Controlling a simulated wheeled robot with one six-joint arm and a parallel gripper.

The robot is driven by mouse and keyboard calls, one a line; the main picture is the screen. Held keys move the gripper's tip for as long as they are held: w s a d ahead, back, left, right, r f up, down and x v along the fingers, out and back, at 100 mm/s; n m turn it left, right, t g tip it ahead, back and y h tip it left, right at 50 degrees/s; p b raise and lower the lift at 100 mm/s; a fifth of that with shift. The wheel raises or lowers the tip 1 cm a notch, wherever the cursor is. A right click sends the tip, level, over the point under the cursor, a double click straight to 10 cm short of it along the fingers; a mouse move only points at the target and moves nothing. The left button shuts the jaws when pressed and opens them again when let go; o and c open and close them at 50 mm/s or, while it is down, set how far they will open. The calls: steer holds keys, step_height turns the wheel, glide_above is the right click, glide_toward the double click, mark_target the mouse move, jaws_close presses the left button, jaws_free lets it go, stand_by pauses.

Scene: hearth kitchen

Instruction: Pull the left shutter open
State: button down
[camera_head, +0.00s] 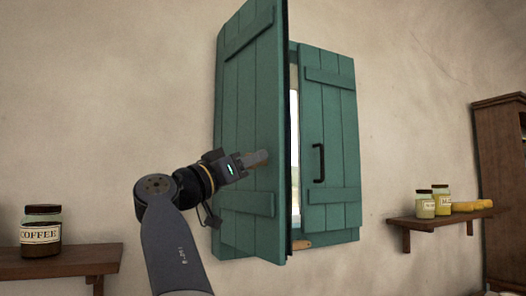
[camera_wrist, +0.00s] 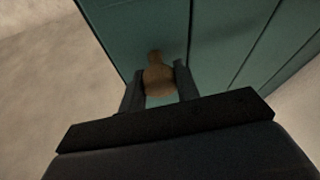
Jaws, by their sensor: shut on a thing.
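The left shutter (camera_head: 240,95), green planks with cross battens, stands ajar, its free right edge swung out from the wall toward me. A bright gap shows between it and the right shutter (camera_head: 329,125), which looks closed and has a black handle (camera_head: 318,163). My gripper (camera_head: 262,158) is at the lower right part of the left shutter's front face. In the wrist view its fingers (camera_wrist: 158,85) are shut on a brown rounded piece (camera_wrist: 158,78) against the green planks, apparently a wooden knob.
A shelf (camera_head: 70,262) with a coffee jar (camera_head: 41,232) is at lower left. Another shelf (camera_head: 440,220) with jars (camera_head: 425,205) is at right, by a dark wooden cabinet (camera_head: 503,180). A small wooden piece (camera_head: 301,244) shows at the window's bottom.

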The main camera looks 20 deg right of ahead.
steer(key=shift+a+r+g, duration=0.1)
steer(key=shift+a+g, duration=0.2)
steer(key=shift+a, duration=0.15)
steer(key=c, duration=1.1)
jaws_free()
steer(key=shift+o, duration=0.2)
steer(key=b+v, duration=0.1)
steer(key=v, duration=1)
steer(key=shift+b, duration=0.4)
steer(key=shift+w+d, duration=0.1)
steer(key=shift+w, duration=0.05)
